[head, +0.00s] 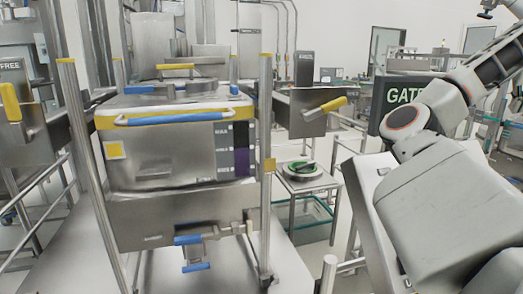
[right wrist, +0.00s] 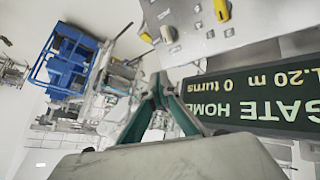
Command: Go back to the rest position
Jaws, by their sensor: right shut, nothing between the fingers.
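My right arm (head: 435,205) comes in from the right side of the head view, bends at a joint with a dark red ring, and rises toward the upper right edge. In the right wrist view my right gripper (right wrist: 158,82) has its green-grey fingers together at the tips, with nothing between them. Free space surrounds the fingertips. My left gripper is in neither view. A steel bin (head: 165,158) with a yellow rim and a blue front handle (head: 175,118) stands at the left centre of the head view, between upright posts, apart from my right arm.
A dark sign (head: 393,98) reading GATE is partly behind my right arm; it shows upside down in the wrist view (right wrist: 262,100). A blue-handled valve (head: 190,240) hangs below the bin. A small steel table (head: 305,183) holds a round green-and-white object. A blue frame (right wrist: 68,65) is at wrist-view left.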

